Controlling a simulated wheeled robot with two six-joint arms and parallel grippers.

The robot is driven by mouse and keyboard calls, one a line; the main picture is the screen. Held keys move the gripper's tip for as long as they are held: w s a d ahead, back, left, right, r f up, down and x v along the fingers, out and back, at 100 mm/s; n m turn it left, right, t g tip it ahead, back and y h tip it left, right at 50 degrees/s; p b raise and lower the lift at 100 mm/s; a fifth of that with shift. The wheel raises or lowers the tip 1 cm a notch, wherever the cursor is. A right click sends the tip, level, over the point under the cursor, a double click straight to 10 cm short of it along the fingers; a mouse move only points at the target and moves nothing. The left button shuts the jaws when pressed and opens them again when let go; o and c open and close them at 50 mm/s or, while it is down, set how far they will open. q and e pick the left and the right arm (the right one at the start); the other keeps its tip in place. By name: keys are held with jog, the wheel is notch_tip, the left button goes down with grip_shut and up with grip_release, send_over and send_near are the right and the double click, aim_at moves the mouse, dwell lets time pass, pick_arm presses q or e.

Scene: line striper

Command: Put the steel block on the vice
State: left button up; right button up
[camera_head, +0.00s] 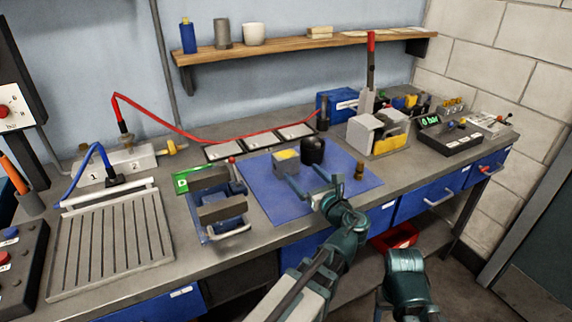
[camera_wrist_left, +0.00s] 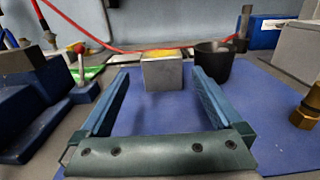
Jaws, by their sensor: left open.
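The steel block (camera_head: 286,161) is a small grey cube with a yellow top, sitting on the blue mat. In the left wrist view the block (camera_wrist_left: 165,74) stands just beyond and between my fingertips, with no finger visibly gripping it. My left gripper (camera_head: 304,178) is open and low over the mat, its fingers pointing at the block; it also shows in the left wrist view (camera_wrist_left: 160,88). The vice (camera_head: 222,207), blue with grey jaws, stands left of the mat. It also shows at the left of the left wrist view (camera_wrist_left: 30,100). My right gripper's fingers do not show.
A black cup (camera_head: 312,150) stands close to the right of the block. A brass fitting (camera_head: 359,171) is on the right of the blue mat (camera_head: 270,200). A grey machine with a red-tipped lever (camera_head: 371,60) stands behind. A red hose (camera_head: 160,122) runs along the back.

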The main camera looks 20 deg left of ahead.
aim_at(290, 159)
pick_arm(q)
jog(key=x, duration=0.5)
jog(key=x, duration=0.5)
jog(key=shift+w+a+f, duration=0.1)
jog(key=shift+w+f, duration=0.05)
jog(key=shift+w, duration=0.05)
grip_shut()
dwell(0.4)
